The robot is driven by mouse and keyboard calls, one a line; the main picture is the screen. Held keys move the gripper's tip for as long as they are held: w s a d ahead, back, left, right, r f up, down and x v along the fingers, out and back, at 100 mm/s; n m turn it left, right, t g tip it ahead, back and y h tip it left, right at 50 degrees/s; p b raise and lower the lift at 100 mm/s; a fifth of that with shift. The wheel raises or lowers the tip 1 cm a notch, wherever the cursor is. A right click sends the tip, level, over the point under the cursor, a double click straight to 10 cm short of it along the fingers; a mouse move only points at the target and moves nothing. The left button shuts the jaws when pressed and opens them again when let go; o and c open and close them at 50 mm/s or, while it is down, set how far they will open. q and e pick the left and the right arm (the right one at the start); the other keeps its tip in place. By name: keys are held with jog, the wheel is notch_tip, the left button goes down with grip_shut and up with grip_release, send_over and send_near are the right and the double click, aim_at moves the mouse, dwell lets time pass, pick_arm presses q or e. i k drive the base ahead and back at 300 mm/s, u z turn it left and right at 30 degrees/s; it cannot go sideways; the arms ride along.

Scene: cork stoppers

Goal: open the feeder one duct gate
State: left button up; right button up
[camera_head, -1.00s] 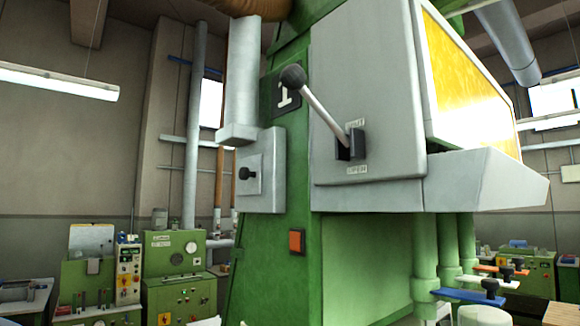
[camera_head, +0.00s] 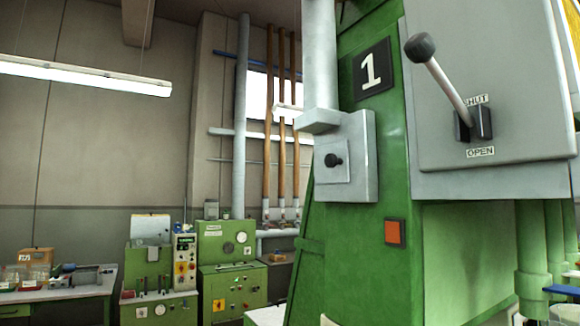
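A green machine (camera_head: 375,235) marked with a white 1 on a black plate (camera_head: 372,69) fills the right side. A grey duct (camera_head: 319,60) comes down its left side to a grey box (camera_head: 362,150) with a small plate and black knob (camera_head: 333,160). To the right, a large grey panel (camera_head: 520,110) carries a lever with a black ball knob (camera_head: 420,47). The lever slants up and left from its slot (camera_head: 473,124), between a SHUT label above and an OPEN label below. Neither gripper is in view.
An orange square button (camera_head: 395,232) sits on the machine below the duct box. Green cabinets (camera_head: 231,262) with gauges and a workbench (camera_head: 60,293) stand at the back left. Green pipes (camera_head: 530,260) stand at the lower right.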

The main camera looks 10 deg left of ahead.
aim_at(332, 160)
jog(key=u, duration=2.35)
jog(key=i, duration=0.75)
jog(key=z, duration=2.35)
